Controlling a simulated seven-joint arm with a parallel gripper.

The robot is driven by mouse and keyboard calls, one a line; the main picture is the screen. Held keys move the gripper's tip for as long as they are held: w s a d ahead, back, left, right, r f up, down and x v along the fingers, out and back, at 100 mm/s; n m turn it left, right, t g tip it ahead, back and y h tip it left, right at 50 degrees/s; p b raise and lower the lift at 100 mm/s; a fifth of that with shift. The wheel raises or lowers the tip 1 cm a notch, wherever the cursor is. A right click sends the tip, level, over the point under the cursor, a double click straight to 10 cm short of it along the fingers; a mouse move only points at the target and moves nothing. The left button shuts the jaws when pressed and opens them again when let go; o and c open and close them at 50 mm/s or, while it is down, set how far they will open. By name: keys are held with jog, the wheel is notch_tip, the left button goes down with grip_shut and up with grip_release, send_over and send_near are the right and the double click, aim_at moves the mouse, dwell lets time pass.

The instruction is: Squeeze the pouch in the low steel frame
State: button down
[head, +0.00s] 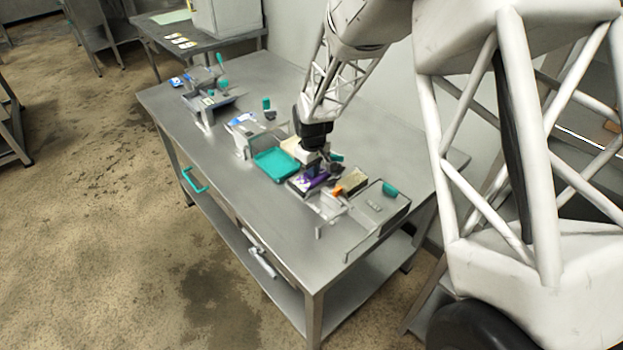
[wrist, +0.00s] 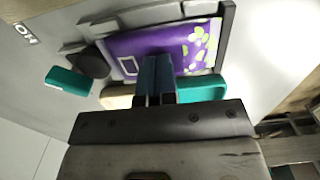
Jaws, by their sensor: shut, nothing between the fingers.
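The pouch (wrist: 190,45) is purple with pale green and white spots and a small white square outline. It lies flat in the low steel frame (wrist: 228,30), whose dark edge shows on the right in the wrist view. In the head view the purple pouch (head: 312,181) shows only partly, beneath my gripper (head: 314,166). In the wrist view my gripper (wrist: 156,66) is shut and empty, its two dark blue fingers side by side over the pouch's near edge. I cannot tell whether the fingertips touch the pouch. The fingers hide part of its middle.
A teal bar (wrist: 205,90), a dark round knob (wrist: 92,62) and a teal block (wrist: 68,80) are close to my gripper. In the head view a teal tray (head: 275,164) stands left of the frame, and a clear-walled box (head: 375,215) stands at right. The table's front left is clear.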

notch_tip(320, 180, up, 8)
dwell(1.0)
jog(key=shift+w+f, duration=0.1)
dwell(0.4)
jog(key=s+d+r+m+t, duration=0.1)
jog(key=s+d+r+m, duration=0.3)
jog(key=s+d+r, duration=1.1)
jog(key=s+d+r+m, duration=0.1)
jog(key=s+d, duration=0.1)
jog(key=s, duration=0.6)
jog(key=s+d+r+m+t, duration=0.1)
jog(key=s+d+r+m, duration=0.1)
jog(key=s, duration=0.6)
jog(key=s+d+r+m, duration=0.1)
jog(key=s+d+m, duration=0.1)
jog(key=s+d, duration=0.2)
jog(key=s, duration=0.3)
jog(key=shift+s+d+r+t, duration=0.2)
jog(key=shift+s+r+t, duration=0.1)
jog(key=shift+s+r, duration=0.1)
